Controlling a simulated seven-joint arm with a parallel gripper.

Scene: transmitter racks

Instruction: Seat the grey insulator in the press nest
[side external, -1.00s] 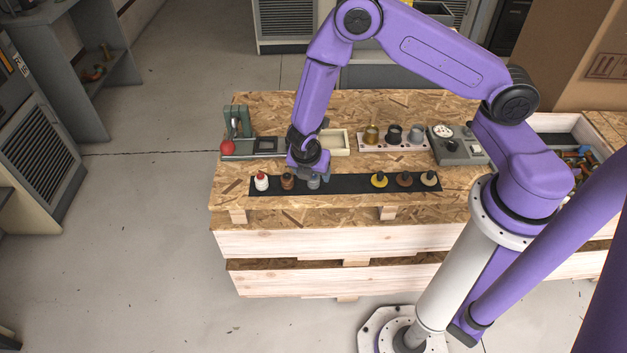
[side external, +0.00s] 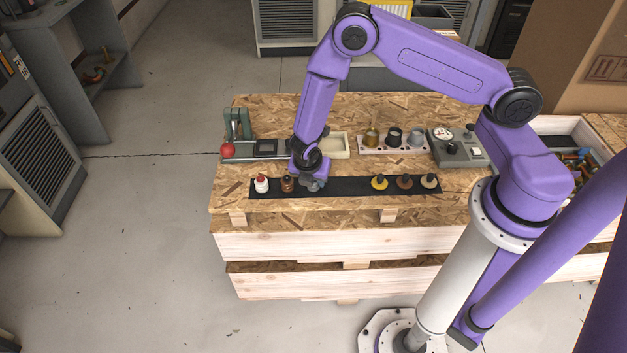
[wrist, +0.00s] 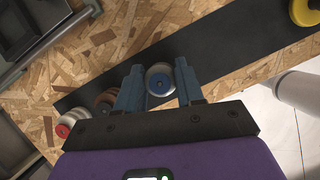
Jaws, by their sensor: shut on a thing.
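My gripper is shut on the insulator. I cannot tell whether its base touches the mat. The press (side external: 236,130), green with a red ball on its lever, stands at the bench's left end. A dark square nest (side external: 267,147) is beside it on the same grey base.
A white-and-red insulator (side external: 261,184) and a brown one (side external: 288,184) stand close left of my gripper. A yellow piece (side external: 380,182) and two others stand to the right on the mat. Behind are a cream tray (side external: 334,146), a rack of cups (side external: 394,147) and a grey meter box (side external: 456,148).

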